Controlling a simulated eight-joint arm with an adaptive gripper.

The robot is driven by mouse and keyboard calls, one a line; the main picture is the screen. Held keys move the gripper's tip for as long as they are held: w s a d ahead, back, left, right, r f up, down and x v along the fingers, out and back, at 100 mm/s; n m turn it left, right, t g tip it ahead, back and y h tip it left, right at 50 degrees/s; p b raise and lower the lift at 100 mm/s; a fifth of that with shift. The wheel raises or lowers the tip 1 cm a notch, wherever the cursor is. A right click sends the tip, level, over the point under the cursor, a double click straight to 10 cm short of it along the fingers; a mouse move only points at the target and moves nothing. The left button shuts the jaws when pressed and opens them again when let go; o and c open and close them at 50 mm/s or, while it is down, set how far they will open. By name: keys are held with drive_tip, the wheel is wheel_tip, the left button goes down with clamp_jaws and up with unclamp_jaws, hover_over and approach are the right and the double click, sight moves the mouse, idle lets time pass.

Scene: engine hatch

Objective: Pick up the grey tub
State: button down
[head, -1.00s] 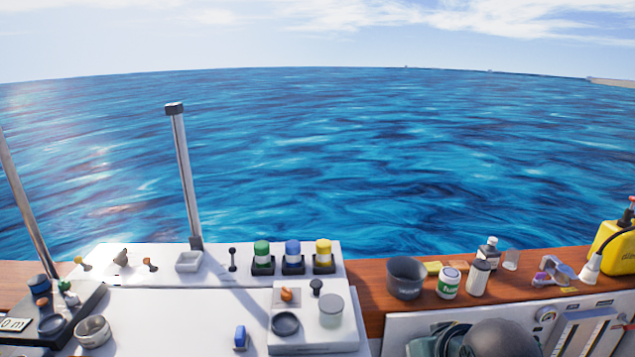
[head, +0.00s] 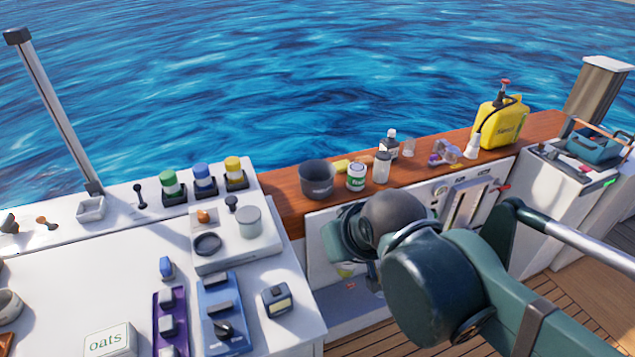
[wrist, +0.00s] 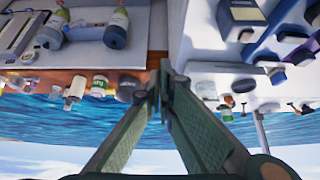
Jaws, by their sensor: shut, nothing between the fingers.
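A dark grey, round, open-topped tub (head: 317,181) stands upright on the wooden ledge in the head view, left of a white jar with a green label (head: 356,177). It also shows, upside down and partly covered by my finger, in the wrist view (wrist: 127,88). My gripper (wrist: 160,92) is shut and empty in the wrist view, its fingertips together. The tub lies beyond the fingertips, apart from them. In the head view my arm's joints hide the fingers.
A raised white box with a light grey round lidded container (head: 249,222) is to the left. The white panel's front edge lies below the ledge.

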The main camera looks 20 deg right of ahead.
unclamp_jaws()
idle(0.7)
drive_tip(key=shift+w+r, duration=0.1)
drive_tip(key=shift+w, duration=0.05)
